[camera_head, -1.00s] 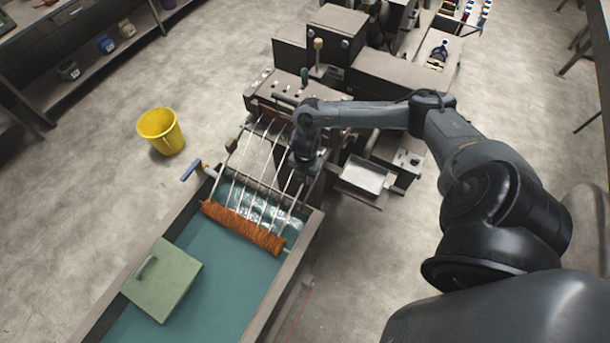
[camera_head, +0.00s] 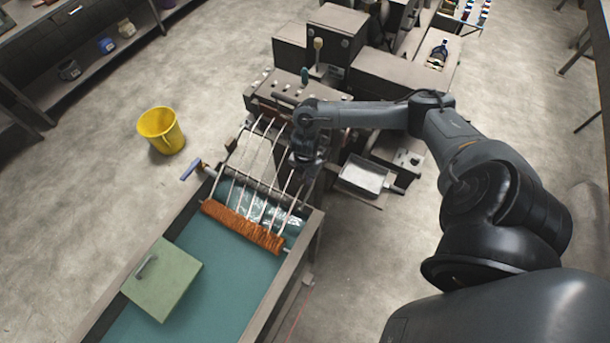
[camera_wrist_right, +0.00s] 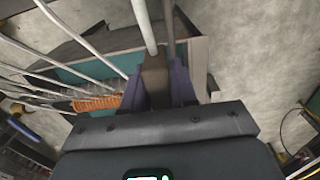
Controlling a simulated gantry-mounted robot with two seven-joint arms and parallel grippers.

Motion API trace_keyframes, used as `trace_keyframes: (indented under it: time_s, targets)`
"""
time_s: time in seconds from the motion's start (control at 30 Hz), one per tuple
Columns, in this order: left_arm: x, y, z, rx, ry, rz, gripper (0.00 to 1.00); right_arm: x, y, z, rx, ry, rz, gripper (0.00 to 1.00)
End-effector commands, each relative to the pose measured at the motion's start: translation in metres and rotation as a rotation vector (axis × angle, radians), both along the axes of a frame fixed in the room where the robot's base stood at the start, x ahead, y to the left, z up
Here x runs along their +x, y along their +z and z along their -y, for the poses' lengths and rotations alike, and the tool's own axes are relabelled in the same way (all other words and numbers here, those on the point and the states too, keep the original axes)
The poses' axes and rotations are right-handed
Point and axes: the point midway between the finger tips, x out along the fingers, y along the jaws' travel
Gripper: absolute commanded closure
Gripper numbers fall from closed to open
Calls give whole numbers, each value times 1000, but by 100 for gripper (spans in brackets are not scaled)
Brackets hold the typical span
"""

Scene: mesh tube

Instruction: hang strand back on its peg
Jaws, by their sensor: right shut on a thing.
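Several pale strands (camera_head: 238,160) run side by side from the grey machine (camera_head: 285,95) down to an orange-brown wound roller (camera_head: 243,227) across the teal tank. My right gripper (camera_head: 303,168) is over the rightmost strands, beside the machine's front. The roller shows there too (camera_wrist_right: 97,102). The exact grip point is small and partly hidden by the fingers. I cannot tell which peg belongs to this strand. My left gripper is not in view.
A green box (camera_head: 162,280) with a handle sits on the tank (camera_head: 225,295). A blue-handled valve (camera_head: 191,170) sticks out at the tank's left. A metal tray (camera_head: 363,177) stands right of the gripper. A yellow bucket (camera_head: 161,131) stands on open floor.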

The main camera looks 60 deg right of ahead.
Motion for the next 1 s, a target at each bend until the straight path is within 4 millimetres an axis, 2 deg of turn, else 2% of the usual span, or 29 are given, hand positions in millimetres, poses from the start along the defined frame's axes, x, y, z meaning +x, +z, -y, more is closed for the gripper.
trace_keyframes:
  time_s: [1.0]
  targets:
    - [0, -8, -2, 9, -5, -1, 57, 0, -13, 0, 0, 0, 0, 100]
